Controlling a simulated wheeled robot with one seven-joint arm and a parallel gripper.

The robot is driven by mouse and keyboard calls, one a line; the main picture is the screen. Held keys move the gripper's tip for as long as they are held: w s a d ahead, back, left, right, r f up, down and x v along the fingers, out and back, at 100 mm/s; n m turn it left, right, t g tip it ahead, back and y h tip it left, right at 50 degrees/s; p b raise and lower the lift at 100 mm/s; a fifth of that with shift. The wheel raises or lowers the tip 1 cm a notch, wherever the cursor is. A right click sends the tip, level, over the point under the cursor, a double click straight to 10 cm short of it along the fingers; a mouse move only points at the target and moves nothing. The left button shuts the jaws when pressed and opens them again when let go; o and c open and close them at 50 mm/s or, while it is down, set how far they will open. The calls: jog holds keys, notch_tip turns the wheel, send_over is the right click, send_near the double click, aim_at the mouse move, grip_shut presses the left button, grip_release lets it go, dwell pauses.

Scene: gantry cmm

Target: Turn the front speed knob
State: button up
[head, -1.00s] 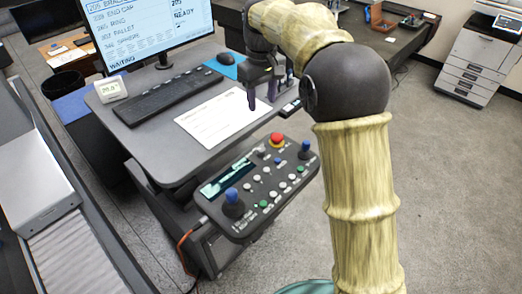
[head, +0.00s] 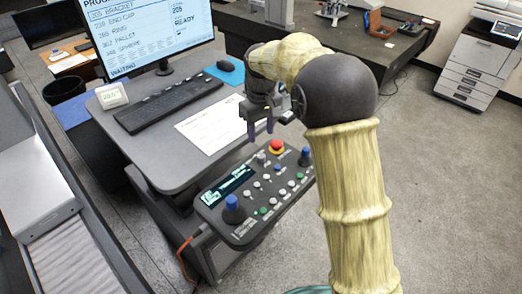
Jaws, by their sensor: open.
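The dark control panel (head: 232,222) sits low in front of the desk, with a small screen, buttons and two blue-topped joysticks. A small grey knob (head: 261,157) stands near its back edge, left of the red stop button (head: 277,147). Labels are too small to read, so I cannot tell for certain which control is the front speed knob. My gripper (head: 260,131) points down above the panel's back edge, fingers apart and empty. It appears above and apart from the grey knob.
The left joystick (head: 233,211) and right joystick (head: 304,156) stick up from the panel. The desk (head: 165,155) behind carries a monitor (head: 150,30), a keyboard (head: 168,104) and a paper sheet (head: 210,124). An orange cable hangs at the panel's left.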

aim_at(261, 155)
notch_tip(261, 155, down, 9)
jog(key=shift+p, duration=0.8)
jog(key=c, duration=1)
